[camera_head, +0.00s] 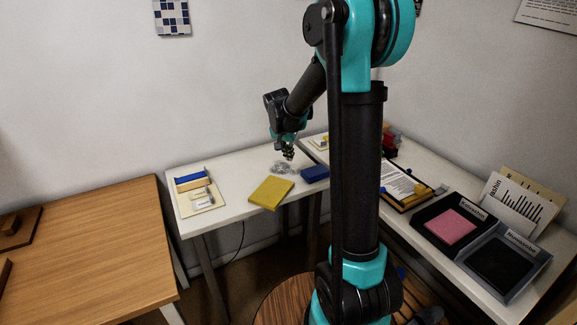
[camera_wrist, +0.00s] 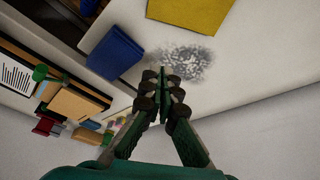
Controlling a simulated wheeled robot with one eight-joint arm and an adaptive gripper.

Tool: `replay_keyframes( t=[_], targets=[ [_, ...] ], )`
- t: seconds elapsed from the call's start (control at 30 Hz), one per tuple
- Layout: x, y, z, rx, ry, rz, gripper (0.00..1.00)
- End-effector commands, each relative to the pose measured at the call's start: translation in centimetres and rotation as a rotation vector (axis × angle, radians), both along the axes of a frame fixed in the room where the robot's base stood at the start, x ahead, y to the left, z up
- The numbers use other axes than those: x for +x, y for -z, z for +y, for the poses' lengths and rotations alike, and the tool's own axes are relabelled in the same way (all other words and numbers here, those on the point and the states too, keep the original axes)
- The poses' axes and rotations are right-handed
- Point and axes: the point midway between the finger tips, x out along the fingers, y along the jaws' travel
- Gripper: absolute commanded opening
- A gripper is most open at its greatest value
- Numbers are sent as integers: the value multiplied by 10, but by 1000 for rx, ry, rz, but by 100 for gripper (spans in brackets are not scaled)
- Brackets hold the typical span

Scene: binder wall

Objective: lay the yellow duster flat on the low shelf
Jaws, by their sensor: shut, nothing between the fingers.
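The yellow duster (camera_head: 271,193) lies flat at the front edge of the white table (camera_head: 238,165). Part of it also shows at the top of the wrist view (camera_wrist: 195,12). My gripper (camera_head: 288,154) is above the back of the table, beyond the duster and apart from it. In the wrist view my gripper's fingertips (camera_wrist: 162,72) are together with nothing between them, over a grey speckled patch (camera_wrist: 182,58). I cannot make out a surface that is clearly the low shelf.
A blue block (camera_head: 315,174) lies right of the duster. A pale board with a blue item (camera_head: 190,183) is at the table's left. The right-hand table holds a clipboard (camera_head: 401,187) and two labelled trays, one with a pink pad (camera_head: 451,227). A wooden table (camera_head: 90,255) stands left.

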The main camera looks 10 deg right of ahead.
Motion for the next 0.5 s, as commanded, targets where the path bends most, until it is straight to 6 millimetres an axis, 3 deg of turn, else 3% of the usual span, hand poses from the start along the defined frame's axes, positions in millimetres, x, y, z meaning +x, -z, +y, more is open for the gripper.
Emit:
replay_keyframes(
  t=[0.5],
  targets=[
    [22, 78, -16, 0, -1, -1, 0]
  ],
)
